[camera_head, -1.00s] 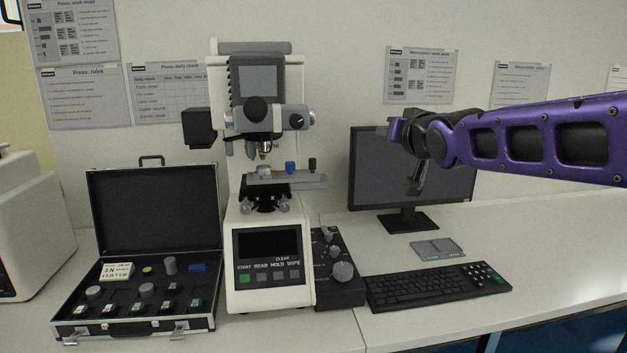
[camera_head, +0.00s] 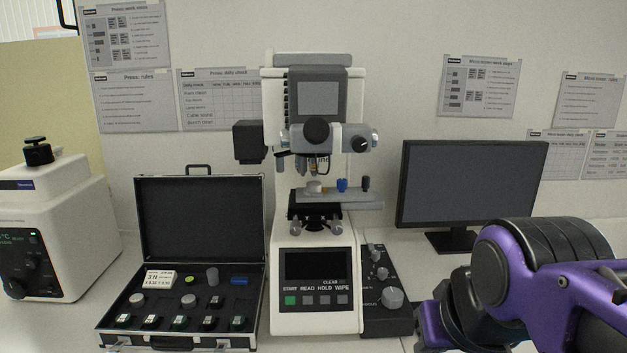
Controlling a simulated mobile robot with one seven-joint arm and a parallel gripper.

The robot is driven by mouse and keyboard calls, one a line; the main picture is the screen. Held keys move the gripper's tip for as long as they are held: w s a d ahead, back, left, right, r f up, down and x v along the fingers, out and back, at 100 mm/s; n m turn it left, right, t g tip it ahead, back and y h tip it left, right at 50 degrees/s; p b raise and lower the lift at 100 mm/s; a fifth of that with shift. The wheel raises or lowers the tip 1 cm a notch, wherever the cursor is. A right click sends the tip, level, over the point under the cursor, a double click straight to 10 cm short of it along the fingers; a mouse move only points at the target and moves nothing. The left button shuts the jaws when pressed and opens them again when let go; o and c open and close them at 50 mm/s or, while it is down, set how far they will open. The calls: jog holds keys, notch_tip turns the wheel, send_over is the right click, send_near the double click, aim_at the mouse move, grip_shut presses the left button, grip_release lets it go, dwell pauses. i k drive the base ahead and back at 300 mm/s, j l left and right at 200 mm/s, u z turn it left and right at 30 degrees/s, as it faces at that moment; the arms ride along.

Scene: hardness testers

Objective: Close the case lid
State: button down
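The case (camera_head: 183,339) lies on the table at the left of the head view, with its lid (camera_head: 200,219) standing open and upright at the back. The lid has a dark lining, a light metal rim and a handle on its top edge. Inside the case are several small blocks, round metal pieces and a white label card (camera_head: 160,278). My arm is at the lower right, well to the right of the case and apart from it. My gripper's fingers cannot be made out; only purple and black arm parts show there.
A white hardness tester (camera_head: 314,262) stands right beside the case, with a dark control box (camera_head: 385,302) at its right. A monitor (camera_head: 470,186) stands behind my arm. Another white machine (camera_head: 45,230) is left of the case. Little table is free around the case.

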aim_at(209, 217)
jog(key=i+j+u, duration=0.1)
jog(key=j, duration=0.35)
jog(key=i+j+u, duration=0.1)
jog(key=j, duration=0.35)
jog(key=i+j, duration=0.1)
jog(key=j, duration=0.35)
jog(key=u, duration=0.05)
